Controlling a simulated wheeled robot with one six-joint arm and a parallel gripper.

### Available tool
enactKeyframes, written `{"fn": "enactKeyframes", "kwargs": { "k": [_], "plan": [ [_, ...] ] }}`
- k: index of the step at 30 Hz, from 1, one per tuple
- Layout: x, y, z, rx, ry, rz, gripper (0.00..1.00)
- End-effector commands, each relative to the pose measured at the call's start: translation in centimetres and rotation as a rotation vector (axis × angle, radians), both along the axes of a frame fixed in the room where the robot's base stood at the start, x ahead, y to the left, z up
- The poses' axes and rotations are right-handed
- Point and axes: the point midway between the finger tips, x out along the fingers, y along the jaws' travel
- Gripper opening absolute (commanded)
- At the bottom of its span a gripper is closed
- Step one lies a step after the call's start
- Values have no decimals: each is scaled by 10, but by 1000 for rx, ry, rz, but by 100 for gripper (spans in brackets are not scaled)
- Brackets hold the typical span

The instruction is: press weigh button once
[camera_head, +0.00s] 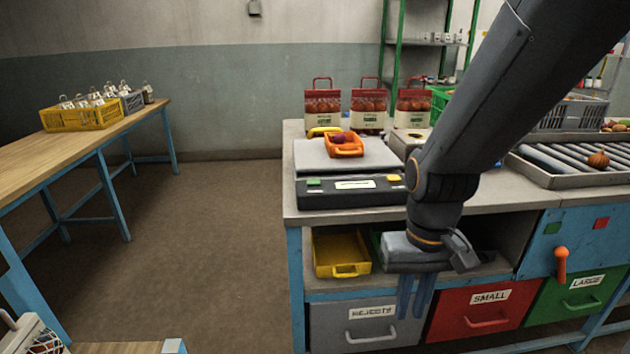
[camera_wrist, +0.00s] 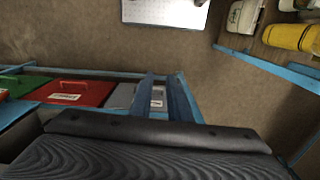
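The weighing scale (camera_head: 345,198) stands on the grey bench in the head view, with a dark front panel below its pale plate. A green button (camera_head: 313,182) sits at the panel's left end and a yellow button (camera_head: 394,178) at its right. A white label with unreadable print lies between them. An orange tray (camera_head: 343,149) with dark red produce rests on the plate. My gripper (camera_head: 415,296) points down in front of the bench, below and right of the panel, touching no button. Its two blue fingers, also in the wrist view (camera_wrist: 161,98), are slightly apart with nothing between.
A yellow tray (camera_head: 341,255) sits on the shelf under the bench top. Below are a grey rejects drawer (camera_head: 366,328), a red small drawer (camera_head: 478,309) and a green large drawer (camera_head: 577,298). Red sacks (camera_head: 322,106) stand behind the scale. Floor left of the bench is clear.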

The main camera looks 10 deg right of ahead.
Motion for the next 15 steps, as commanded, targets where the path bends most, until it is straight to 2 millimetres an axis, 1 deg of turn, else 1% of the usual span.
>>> {"fn": "enactKeyframes", "kwargs": {
  "k": [1, 2, 3, 15],
  "plan": [
    [0, 0, 0, 0, 0, 0, 8],
    [0, 0, 0, 0, 0, 0, 3],
    [0, 0, 0, 0, 0, 0, 0],
    [0, 0, 0, 0, 0, 0, 0]
  ]
}}
